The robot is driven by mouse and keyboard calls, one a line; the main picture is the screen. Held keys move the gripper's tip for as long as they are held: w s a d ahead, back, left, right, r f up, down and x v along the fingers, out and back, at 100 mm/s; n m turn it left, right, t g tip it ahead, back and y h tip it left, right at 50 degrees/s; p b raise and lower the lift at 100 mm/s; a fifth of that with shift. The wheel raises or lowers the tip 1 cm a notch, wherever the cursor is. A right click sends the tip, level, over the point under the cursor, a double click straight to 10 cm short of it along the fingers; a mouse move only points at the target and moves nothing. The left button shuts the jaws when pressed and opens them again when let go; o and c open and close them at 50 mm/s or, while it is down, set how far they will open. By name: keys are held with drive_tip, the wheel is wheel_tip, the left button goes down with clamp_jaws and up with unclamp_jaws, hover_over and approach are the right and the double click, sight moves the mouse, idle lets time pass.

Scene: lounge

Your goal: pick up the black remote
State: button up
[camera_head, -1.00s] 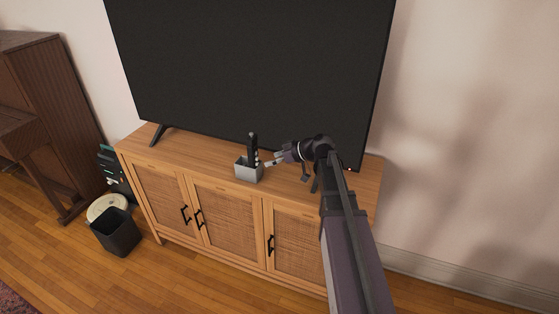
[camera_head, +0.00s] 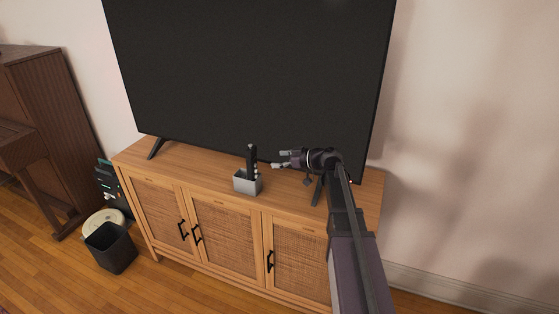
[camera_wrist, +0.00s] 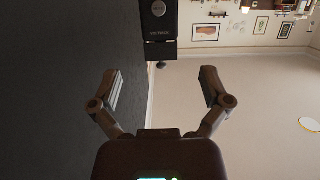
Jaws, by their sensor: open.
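The black remote (camera_head: 252,157) stands upright in a small grey holder (camera_head: 246,187) on the wooden TV cabinet. In the wrist view the remote (camera_wrist: 158,22) is at the top centre, with a round grey button and light lettering. Its far part is cut off by the picture edge. My gripper (camera_head: 279,160) is open and empty, just to the right of the remote and apart from it, at about the height of its upper part. In the wrist view the spread fingers of my gripper (camera_wrist: 162,82) have the remote ahead of the gap between them.
A large TV (camera_head: 250,75) stands close behind the holder and my gripper; its dark screen fills the left of the wrist view. The cabinet top (camera_head: 200,163) is bare left of the holder. A dark bin (camera_head: 111,248) stands on the floor at left.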

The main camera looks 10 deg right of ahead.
sight(254, 158)
drive_tip(key=shift+b+x, duration=1.05)
drive_tip(key=shift+x, duration=3.25)
drive_tip(key=c, duration=1)
drive_tip(key=shift+r, duration=0.2)
wheel_tip(254, 158, up, 8)
drive_tip(key=p, duration=0.8)
drive_tip(key=shift+r+p, duration=0.1)
drive_tip(key=shift+p, duration=0.25)
